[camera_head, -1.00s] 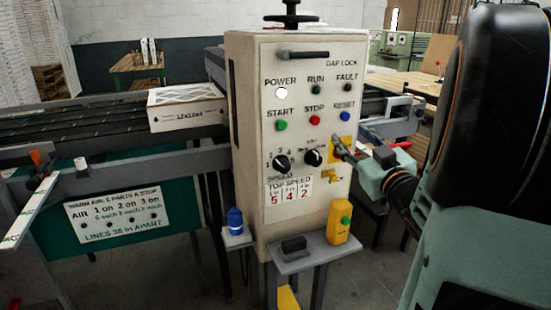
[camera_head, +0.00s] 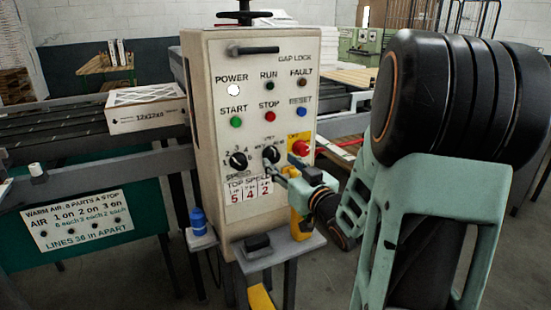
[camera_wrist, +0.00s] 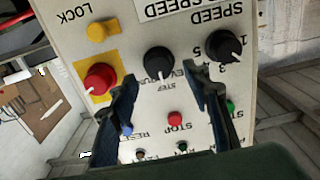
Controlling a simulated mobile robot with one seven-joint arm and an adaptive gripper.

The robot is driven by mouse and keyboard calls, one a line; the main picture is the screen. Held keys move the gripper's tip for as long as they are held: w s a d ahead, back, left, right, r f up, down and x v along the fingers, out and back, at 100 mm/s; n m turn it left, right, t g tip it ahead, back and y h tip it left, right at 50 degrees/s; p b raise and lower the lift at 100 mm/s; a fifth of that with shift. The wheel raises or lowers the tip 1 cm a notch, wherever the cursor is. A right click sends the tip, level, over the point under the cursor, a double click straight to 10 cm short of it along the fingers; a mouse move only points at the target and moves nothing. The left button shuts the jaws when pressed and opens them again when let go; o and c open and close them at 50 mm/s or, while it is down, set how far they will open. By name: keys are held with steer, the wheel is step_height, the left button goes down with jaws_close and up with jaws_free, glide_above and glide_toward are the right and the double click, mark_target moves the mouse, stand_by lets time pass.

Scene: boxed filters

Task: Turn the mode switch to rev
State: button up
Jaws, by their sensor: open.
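The mode switch (camera_head: 270,155) is a black knob on the beige control panel (camera_head: 207,120), below the red stop button. In the wrist view the knob (camera_wrist: 158,60) has a white mark on its lower side, facing the small lettering; which position this is cannot be read surely. My gripper (camera_head: 276,172) is at the panel just below and right of the knob in the head view, partly covering it. In the wrist view my gripper (camera_wrist: 158,82) is open, with one finger on each side of the knob; contact cannot be told.
The black speed knob (camera_head: 238,161) is just left of the mode switch. A red button on a yellow plate (camera_head: 301,147) is close on the right; a yellow lock knob (camera_wrist: 97,32) is near it.

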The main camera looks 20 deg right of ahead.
mark_target(275, 157)
steer(key=shift+w, duration=1.95)
steer(key=c, duration=1.1)
steer(key=shift+c, duration=0.2)
